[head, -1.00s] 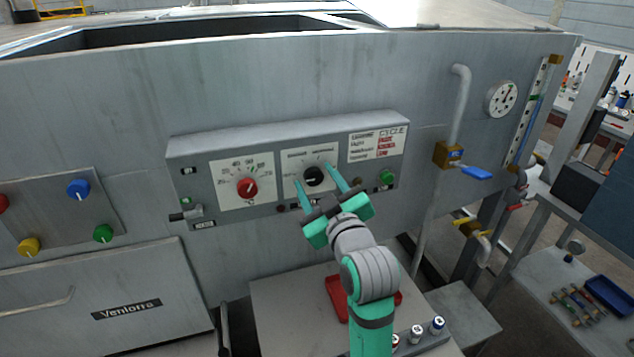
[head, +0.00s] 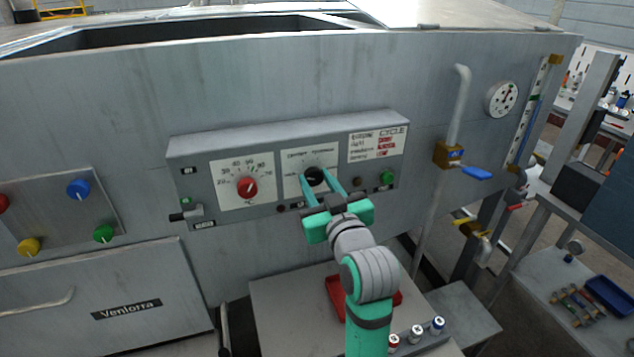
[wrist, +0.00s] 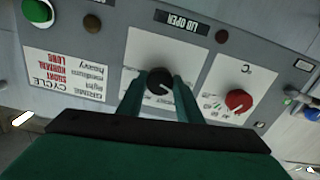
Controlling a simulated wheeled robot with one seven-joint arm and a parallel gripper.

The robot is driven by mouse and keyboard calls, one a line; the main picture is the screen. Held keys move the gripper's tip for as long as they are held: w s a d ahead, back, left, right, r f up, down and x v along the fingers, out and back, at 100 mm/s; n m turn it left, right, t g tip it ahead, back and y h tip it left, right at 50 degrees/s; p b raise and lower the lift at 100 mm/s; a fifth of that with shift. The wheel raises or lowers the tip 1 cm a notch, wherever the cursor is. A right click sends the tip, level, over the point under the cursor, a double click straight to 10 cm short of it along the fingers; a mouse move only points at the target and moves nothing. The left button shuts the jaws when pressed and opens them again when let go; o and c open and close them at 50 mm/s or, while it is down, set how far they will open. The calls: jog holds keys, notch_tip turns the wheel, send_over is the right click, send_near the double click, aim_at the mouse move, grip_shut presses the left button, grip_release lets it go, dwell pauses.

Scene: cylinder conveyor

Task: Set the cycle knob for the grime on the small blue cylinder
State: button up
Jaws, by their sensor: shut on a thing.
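The black cycle knob (head: 314,176) sits on a white dial plate in the middle of the control panel. It also shows in the wrist view (wrist: 159,82), with a pale pointer mark on its face. My gripper (head: 322,183) is shut on this knob, one teal finger on each side; the fingers also show in the wrist view (wrist: 159,95). The printed cycle chart (head: 377,145) is to the right of the knob.
A red temperature knob (head: 247,187) is left of the black knob. A green button (head: 388,177) is on its right. A red tray (head: 337,298) lies on the table below, partly hidden by my arm. A blue-handled valve (head: 477,172) stands right of the panel.

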jog(key=m, duration=0.4)
jog(key=shift+f+m, duration=0.1)
jog(key=shift+m, duration=1.8)
jog(key=o, duration=1)
jog(key=shift+o, duration=0.2)
jog(key=v, duration=1)
jog(key=shift+s, duration=0.4)
jog(key=shift+d, duration=0.1)
